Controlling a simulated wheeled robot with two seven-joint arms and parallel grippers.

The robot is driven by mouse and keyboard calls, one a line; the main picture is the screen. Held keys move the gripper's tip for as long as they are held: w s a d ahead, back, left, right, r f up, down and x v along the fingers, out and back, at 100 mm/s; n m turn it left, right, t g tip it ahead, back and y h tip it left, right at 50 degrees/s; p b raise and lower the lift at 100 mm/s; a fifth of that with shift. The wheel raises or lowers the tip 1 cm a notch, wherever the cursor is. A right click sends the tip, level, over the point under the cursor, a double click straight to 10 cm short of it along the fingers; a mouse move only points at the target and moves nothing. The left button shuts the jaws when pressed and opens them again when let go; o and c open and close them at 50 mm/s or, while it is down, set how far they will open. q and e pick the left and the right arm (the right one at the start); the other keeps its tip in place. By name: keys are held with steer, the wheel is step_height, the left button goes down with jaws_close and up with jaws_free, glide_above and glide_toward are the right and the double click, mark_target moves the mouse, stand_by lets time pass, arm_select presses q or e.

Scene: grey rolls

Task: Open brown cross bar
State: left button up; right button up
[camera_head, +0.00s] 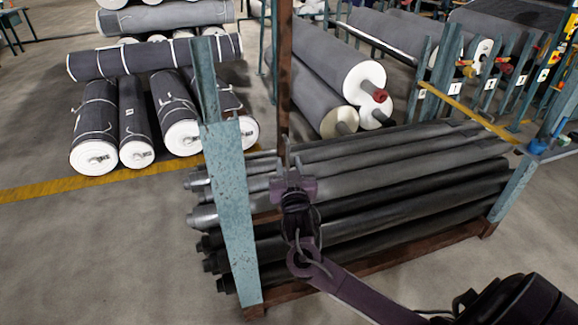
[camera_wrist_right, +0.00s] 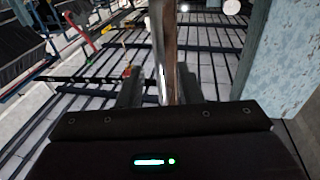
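The brown cross bar (camera_head: 285,70) stands upright in the head view, rising from the rack of dark rolls to the top edge of the picture. My right gripper (camera_head: 287,158) is at the bar's lower visible part, its arm coming from the bottom right. In the right wrist view the bar (camera_wrist_right: 168,45) runs up between the two fingers (camera_wrist_right: 162,90). Whether both fingers press on it cannot be told. The bar's lower end is hidden behind the gripper. My left gripper is not in view.
A blue-grey post (camera_head: 230,210) stands just left of my right gripper. Long dark rolls (camera_head: 400,190) lie in the rack behind it. Wrapped rolls (camera_head: 120,120) lie at left, large grey rolls (camera_head: 325,55) at the back. Bare floor (camera_head: 100,250) is free at the lower left.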

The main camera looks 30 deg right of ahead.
steer(key=b+v, duration=0.1)
steer(key=v, duration=0.6)
steer(key=shift+s+a+b, duration=0.15)
steer(key=shift+s+b, duration=0.15)
steer(key=shift+s, duration=0.05)
steer(key=shift+f, duration=0.1)
